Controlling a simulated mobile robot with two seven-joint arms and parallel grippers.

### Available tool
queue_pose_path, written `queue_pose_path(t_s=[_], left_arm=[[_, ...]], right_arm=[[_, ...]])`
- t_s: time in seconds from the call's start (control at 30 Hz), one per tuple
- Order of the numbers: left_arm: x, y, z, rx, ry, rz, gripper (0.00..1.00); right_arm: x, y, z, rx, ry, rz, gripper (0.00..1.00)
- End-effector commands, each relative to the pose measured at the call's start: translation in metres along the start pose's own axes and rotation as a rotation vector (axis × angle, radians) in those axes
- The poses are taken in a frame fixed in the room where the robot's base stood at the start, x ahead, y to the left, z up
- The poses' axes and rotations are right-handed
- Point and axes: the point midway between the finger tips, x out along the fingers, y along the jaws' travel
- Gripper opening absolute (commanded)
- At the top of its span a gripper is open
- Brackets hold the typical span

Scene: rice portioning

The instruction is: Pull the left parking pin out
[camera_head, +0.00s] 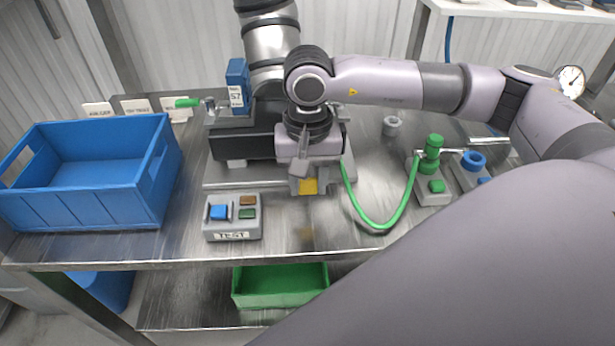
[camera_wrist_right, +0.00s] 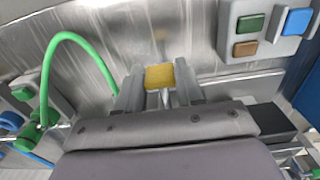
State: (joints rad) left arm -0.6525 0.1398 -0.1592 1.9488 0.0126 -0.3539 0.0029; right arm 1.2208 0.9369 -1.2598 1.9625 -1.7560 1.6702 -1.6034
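My right gripper (camera_head: 308,186) points down in front of the dark machine base (camera_head: 243,140). A yellow block (camera_wrist_right: 160,76) sits between its fingers, which appear to touch it on both sides. A thin metal rod shows behind the block in the right wrist view, partly hidden by the gripper. I cannot tell if the block and rod are the left parking pin. A green handle (camera_head: 187,102) sticks out to the left at the upper left of the base. My left gripper is out of view.
A blue crate (camera_head: 95,200) stands at the left. A grey button box (camera_head: 232,230) lies near the table's front edge. A green hose (camera_head: 378,226) loops right of the gripper, towards a green valve (camera_head: 430,155). A green tray (camera_head: 280,290) is on the lower shelf.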

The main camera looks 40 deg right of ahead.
Motion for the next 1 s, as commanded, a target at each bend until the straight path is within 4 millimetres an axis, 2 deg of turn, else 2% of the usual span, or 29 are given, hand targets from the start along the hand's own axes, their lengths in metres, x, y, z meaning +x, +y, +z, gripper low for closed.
queue_pose_path(t_s=[0.03, 0.07, 0.43, 0.8, 1.0], left_arm=[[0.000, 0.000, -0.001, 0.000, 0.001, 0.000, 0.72], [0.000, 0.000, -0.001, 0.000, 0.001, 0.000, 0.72], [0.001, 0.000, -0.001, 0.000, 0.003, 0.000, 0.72], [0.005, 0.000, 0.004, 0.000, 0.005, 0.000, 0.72], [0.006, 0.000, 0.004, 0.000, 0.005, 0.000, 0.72]], right_arm=[[0.001, 0.000, 0.005, -0.010, -0.013, 0.003, 0.52], [0.001, 0.000, 0.004, -0.009, -0.012, 0.003, 0.62], [-0.004, -0.001, 0.002, -0.005, -0.005, 0.000, 0.62], [-0.059, -0.001, 0.002, -0.007, -0.006, -0.001, 0.62], [-0.070, -0.001, 0.002, -0.007, -0.009, 0.002, 0.62]])
